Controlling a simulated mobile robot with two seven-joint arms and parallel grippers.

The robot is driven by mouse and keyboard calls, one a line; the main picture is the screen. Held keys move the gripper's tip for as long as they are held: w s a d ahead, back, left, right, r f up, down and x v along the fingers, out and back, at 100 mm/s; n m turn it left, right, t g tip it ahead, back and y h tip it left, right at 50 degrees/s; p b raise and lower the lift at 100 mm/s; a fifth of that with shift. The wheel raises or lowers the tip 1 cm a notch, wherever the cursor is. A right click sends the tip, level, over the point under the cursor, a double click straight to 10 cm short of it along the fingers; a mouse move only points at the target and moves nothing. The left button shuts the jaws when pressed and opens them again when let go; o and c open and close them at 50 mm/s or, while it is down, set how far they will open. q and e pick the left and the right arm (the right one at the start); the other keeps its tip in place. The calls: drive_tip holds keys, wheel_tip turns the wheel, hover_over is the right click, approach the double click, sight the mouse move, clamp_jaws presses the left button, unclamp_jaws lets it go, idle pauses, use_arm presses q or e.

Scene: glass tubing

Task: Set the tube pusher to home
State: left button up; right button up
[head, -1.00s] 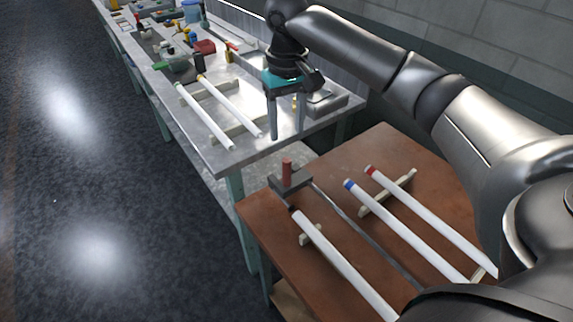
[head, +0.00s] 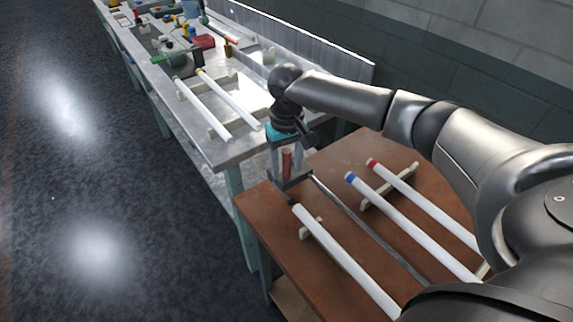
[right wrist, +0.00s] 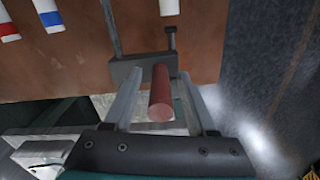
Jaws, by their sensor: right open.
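The tube pusher is a dark grey block (head: 292,185) with an upright red-brown handle (head: 287,161), at the far left end of a metal rail (head: 365,228) on the brown table. My right gripper (head: 286,165) is open around the handle, with one finger on each side. In the right wrist view the handle (right wrist: 160,92) stands between the two spread fingers (right wrist: 158,100), with a gap on both sides. The pusher block (right wrist: 140,72) lies beyond the fingertips. A white tube (head: 345,262) lies in line with the pusher's dark rod. My left gripper is not in view.
A blue-ended tube (head: 410,228) and a red-ended tube (head: 425,205) rest on wooden supports (head: 390,188) to the right on the brown table (head: 262,212). A metal bench (head: 215,150) with two tubes and several tools stands behind at left.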

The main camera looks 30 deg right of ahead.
drive_tip(key=shift+c, duration=0.4)
clamp_jaws()
idle(0.9)
